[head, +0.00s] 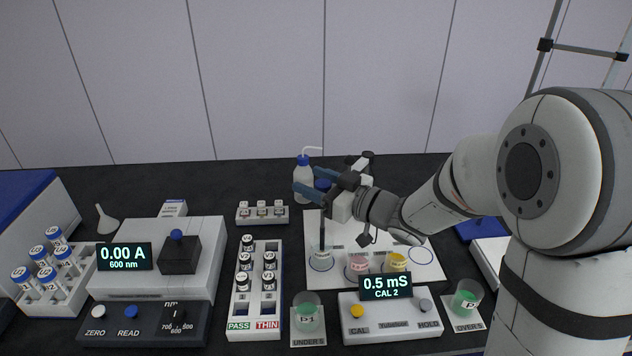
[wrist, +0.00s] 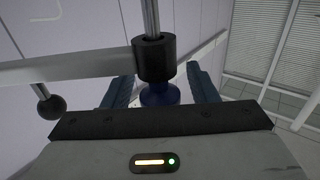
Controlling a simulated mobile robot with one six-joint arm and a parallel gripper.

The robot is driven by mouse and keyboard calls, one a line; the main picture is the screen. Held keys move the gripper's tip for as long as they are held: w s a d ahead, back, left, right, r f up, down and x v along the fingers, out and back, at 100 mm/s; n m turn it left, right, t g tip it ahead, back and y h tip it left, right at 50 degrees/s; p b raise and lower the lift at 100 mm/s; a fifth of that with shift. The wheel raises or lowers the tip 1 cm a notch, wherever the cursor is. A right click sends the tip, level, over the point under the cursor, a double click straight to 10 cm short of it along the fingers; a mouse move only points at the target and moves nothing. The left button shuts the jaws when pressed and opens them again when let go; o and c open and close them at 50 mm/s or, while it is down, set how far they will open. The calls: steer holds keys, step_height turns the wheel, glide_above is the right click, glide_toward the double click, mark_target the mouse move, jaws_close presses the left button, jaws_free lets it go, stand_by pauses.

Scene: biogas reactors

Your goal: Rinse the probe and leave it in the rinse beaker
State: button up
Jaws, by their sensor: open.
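The probe (head: 322,215) is a dark upright rod with a blue top, its lower end at the clear beaker (head: 321,258) in a blue ring on the white mat. I take this for the rinse beaker; its label is unreadable. Whether the tip is inside the liquid is unclear. My gripper (head: 310,185) is open, its blue fingers around the probe's top. In the wrist view, a blue knob (wrist: 160,95) under a black collar (wrist: 155,60) lies between the spread fingers (wrist: 162,90). A gap shows beside the knob.
A wash bottle (head: 302,184) stands just behind my gripper. Pink (head: 358,267) and yellow (head: 396,262) beakers stand right of the clear one; an empty ring (head: 421,255) is farther right. The meter (head: 390,315), reading 0.5 mS, and a vial rack (head: 254,320) are in front.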

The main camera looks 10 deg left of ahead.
steer(key=v, duration=0.7)
steer(key=shift+s+d+b, duration=0.15)
steer(key=shift+d+b, duration=0.2)
steer(key=shift+b, duration=0.05)
